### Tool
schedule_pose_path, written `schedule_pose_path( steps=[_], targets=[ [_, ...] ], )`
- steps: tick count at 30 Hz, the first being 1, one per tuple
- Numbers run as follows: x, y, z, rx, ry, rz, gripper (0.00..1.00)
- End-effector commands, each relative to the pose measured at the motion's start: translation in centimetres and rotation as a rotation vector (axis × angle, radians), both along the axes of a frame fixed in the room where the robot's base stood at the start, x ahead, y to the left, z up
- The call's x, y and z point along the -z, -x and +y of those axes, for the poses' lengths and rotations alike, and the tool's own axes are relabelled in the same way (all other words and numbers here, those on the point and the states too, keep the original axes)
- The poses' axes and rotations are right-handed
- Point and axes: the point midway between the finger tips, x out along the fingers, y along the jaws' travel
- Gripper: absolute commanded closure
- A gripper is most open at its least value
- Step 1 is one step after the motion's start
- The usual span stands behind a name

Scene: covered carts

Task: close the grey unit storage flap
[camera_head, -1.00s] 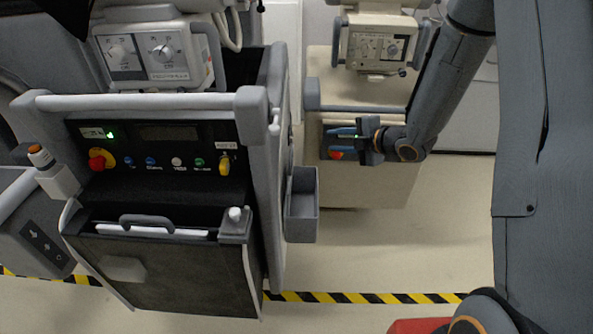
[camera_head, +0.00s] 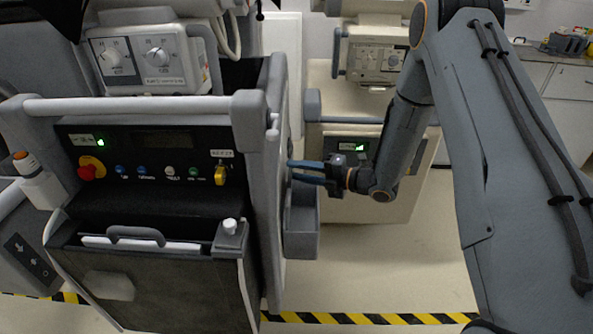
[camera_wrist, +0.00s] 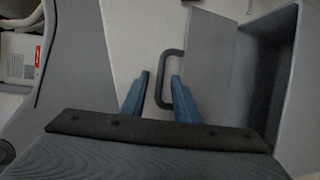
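The grey unit (camera_head: 150,180) stands at left in the head view. Its dark front panel (camera_head: 150,290) tilts outward at the top, with a grey handle (camera_head: 135,236). A grey open box (camera_head: 302,240) sits at its right side. My gripper (camera_head: 296,172) is at that side, just above the box, with its blue fingers apart. In the wrist view, a dark U-shaped handle (camera_wrist: 163,95) on a grey panel (camera_wrist: 205,50) lies between my fingertips (camera_wrist: 158,85). The grey box's dark inside shows to the right. I cannot tell whether the fingers touch the handle.
A beige unit (camera_head: 340,205) stands behind, right of the grey unit. A yellow-black floor strip (camera_head: 370,318) runs in front. Open floor (camera_head: 400,265) lies right of the grey unit. A control panel with coloured knobs (camera_head: 90,168) is above the front panel.

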Motion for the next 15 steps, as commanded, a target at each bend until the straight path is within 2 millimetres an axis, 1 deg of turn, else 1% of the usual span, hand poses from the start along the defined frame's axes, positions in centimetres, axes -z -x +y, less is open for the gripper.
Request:
schedule_pose_path(
  steps=[3,10,11,15],
  targets=[
    [0.08,-0.19,0.50,-0.001,0.000,0.000,0.72],
    [0.09,-0.24,0.52,0.000,0.001,0.000,0.72],
    [0.09,-0.24,0.52,0.000,0.001,0.000,0.75],
    [0.07,-0.24,0.50,0.000,0.001,0.000,0.99]
  ],
)
